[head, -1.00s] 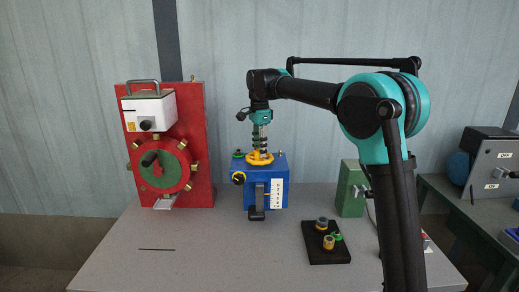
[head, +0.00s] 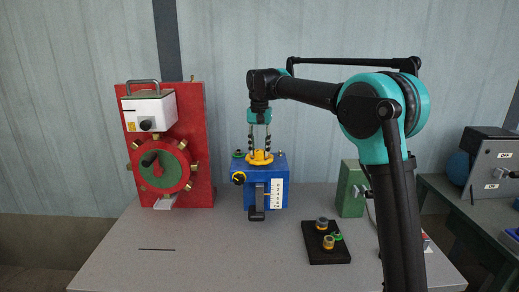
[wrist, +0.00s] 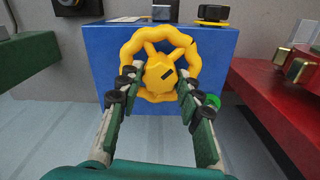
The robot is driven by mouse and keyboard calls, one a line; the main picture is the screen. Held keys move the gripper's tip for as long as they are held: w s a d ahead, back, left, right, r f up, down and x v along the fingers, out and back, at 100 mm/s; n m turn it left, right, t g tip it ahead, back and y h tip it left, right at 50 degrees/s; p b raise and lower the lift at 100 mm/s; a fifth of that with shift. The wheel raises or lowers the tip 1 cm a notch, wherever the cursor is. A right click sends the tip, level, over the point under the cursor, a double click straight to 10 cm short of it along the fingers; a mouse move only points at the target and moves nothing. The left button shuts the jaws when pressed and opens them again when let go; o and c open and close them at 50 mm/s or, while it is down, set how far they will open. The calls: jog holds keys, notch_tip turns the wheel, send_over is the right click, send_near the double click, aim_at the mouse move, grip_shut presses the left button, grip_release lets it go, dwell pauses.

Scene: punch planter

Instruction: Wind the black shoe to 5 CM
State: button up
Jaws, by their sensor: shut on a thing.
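The black shoe (head: 257,215) sits low on the front of the blue box (head: 250,199), below a dark vertical slide. A white scale plate (head: 277,193) is beside it; its figures are too small to read. A yellow handwheel (head: 260,160) lies flat on the box top. My gripper (head: 260,151) points straight down onto it.
A yellow-and-black knob (head: 239,178) is on the box's left front, and a green knob (head: 238,154) on its top left corner. A red panel (head: 188,104) stands left. A green box (head: 351,190) and a black tray (head: 318,255) with small parts are right. The front-left table is clear.

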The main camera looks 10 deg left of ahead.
jog(key=n, duration=0.5)
jog(key=shift+n, duration=0.3)
jog(key=n, duration=2.9)
jog(key=shift+n, duration=0.4)
jog(key=n, duration=0.5)
